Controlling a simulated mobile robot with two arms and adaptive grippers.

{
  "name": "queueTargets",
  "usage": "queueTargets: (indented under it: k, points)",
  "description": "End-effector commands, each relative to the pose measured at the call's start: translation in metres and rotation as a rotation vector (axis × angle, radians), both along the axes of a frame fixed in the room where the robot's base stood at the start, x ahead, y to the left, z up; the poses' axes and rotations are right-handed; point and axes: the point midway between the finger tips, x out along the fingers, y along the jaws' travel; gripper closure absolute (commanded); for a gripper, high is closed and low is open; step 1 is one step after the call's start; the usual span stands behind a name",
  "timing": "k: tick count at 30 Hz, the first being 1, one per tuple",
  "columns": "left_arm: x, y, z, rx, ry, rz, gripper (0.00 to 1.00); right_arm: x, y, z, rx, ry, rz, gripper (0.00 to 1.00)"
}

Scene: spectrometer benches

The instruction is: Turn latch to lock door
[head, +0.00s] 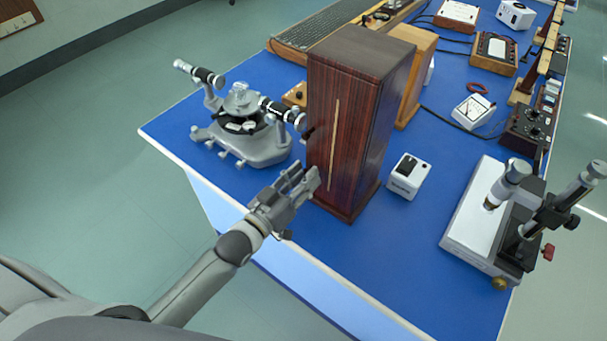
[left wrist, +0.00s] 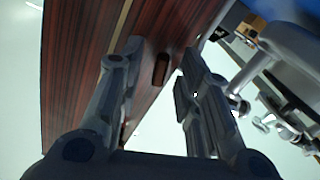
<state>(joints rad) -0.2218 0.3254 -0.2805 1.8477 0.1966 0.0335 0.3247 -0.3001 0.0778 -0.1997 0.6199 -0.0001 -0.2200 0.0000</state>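A tall dark-red wooden cabinet (head: 350,120) stands upright near the front edge of the blue table, with a thin pale vertical strip on its front face. In the left wrist view, the cabinet face (left wrist: 80,75) fills the left and middle. A small dark brown oblong piece (left wrist: 161,69), which looks like the latch, shows on it between the fingers. My left gripper (head: 302,181) is at the cabinet's lower left front. In the left wrist view my left gripper (left wrist: 160,62) is open, fingers either side of the latch. I cannot tell whether they touch it. My right gripper is not in view.
A grey spectrometer (head: 245,130) stands just left of the cabinet, its telescope close to the cabinet's side. A small white box (head: 408,177) sits right of it. A microscope stand (head: 490,225) is at the right. Blue table (head: 375,270) in front is clear.

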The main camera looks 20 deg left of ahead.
Motion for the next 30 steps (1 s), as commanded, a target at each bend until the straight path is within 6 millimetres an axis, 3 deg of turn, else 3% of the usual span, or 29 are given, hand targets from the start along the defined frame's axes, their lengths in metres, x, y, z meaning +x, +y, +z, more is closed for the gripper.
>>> queueTargets:
  k: [10,18,24,30]
  points:
    - [0.003,-0.001,0.0,0.0,0.0,0.0,0.68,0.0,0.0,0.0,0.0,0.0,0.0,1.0]
    - [0.003,-0.001,0.0,0.0,0.0,0.0,1.0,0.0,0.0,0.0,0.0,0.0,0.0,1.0]
    - [0.003,-0.001,0.001,0.018,-0.006,0.0,1.0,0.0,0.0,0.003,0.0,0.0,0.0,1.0]
    - [0.003,-0.001,0.003,0.194,-0.069,0.001,1.0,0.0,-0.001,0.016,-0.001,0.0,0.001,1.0]
